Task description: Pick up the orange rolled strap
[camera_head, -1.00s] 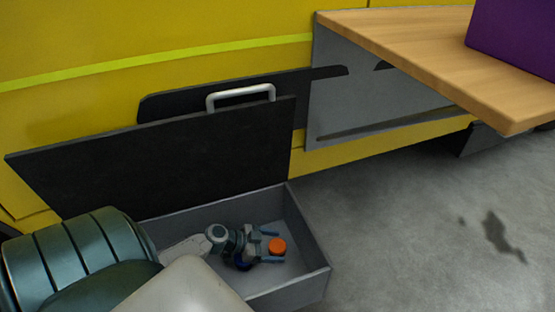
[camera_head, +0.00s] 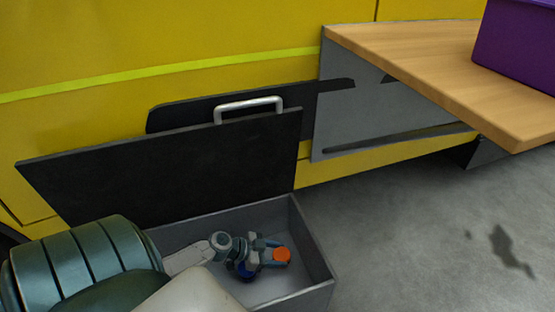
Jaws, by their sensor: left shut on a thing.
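The orange rolled strap (camera_head: 282,255) shows as a small orange disc inside the open grey drawer (camera_head: 316,276). My left gripper (camera_head: 278,256) reaches into the drawer from the left and is shut on the strap, with a finger at its side. My left arm hides part of the drawer's left side and front. My right gripper does not show.
A wooden shelf (camera_head: 425,65) carrying a purple box (camera_head: 515,45) juts out at upper right. The grey floor at right is clear apart from a dark stain (camera_head: 508,250).

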